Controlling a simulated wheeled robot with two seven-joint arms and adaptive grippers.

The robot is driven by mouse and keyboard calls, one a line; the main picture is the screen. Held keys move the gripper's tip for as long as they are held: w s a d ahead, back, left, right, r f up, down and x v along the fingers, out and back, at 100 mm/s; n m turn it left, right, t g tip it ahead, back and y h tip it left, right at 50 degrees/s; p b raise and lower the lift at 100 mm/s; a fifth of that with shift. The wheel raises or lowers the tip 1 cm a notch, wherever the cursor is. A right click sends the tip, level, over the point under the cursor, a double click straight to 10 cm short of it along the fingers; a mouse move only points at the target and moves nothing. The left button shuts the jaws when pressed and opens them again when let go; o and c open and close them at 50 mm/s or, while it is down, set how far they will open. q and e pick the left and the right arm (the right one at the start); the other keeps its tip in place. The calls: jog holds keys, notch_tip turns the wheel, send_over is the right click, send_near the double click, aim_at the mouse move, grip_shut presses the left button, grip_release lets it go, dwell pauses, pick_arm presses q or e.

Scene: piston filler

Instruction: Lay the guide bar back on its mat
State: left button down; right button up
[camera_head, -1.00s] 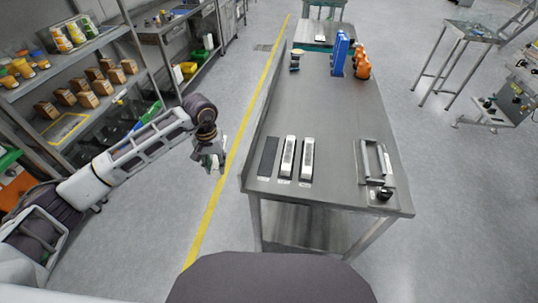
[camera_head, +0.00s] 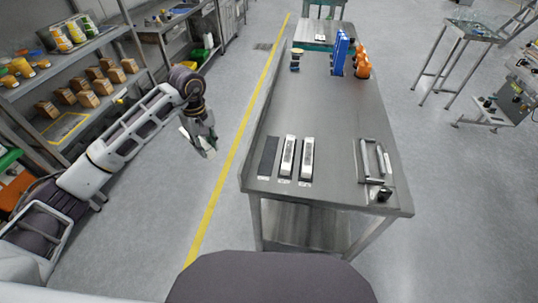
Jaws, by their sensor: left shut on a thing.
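My left gripper (camera_head: 203,147) hangs over the floor, left of the steel table (camera_head: 322,110). It is shut on the guide bar (camera_head: 186,134), a pale, narrow piece that shows only in part beside the fingers. A bare dark mat (camera_head: 268,157) lies at the near left of the table top. Two more dark mats lie just to its right, each with a light metal bar on it, one bar (camera_head: 289,155) and another (camera_head: 307,157). The gripper is apart from the table and the mats. My right gripper is out of view.
A steel frame with a handle (camera_head: 366,160) and a black knob (camera_head: 384,194) are at the table's near right. A blue rack (camera_head: 340,53) and orange bottles (camera_head: 362,66) stand at the far end. The table's middle is clear. Shelves (camera_head: 75,95) stand left.

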pick_arm(q)
jog(key=n, duration=0.3)
jog(key=a+r+n, duration=0.1)
jog(key=n, duration=0.1)
jog(key=shift+s+a+n, duration=0.1)
jog(key=shift+s+n, duration=0.05)
jog(key=shift+n, duration=0.15)
jog(key=n, duration=0.3)
jog(key=shift+s+a, duration=0.15)
jog(key=shift+a, duration=0.15)
jog(key=n, duration=0.5)
jog(key=s+a+n, duration=0.1)
jog(key=n, duration=0.8)
jog(key=shift+s+a+n, duration=0.2)
jog(key=shift+s+n, duration=0.1)
jog(key=shift+n, duration=0.1)
jog(key=shift+n, duration=0.6)
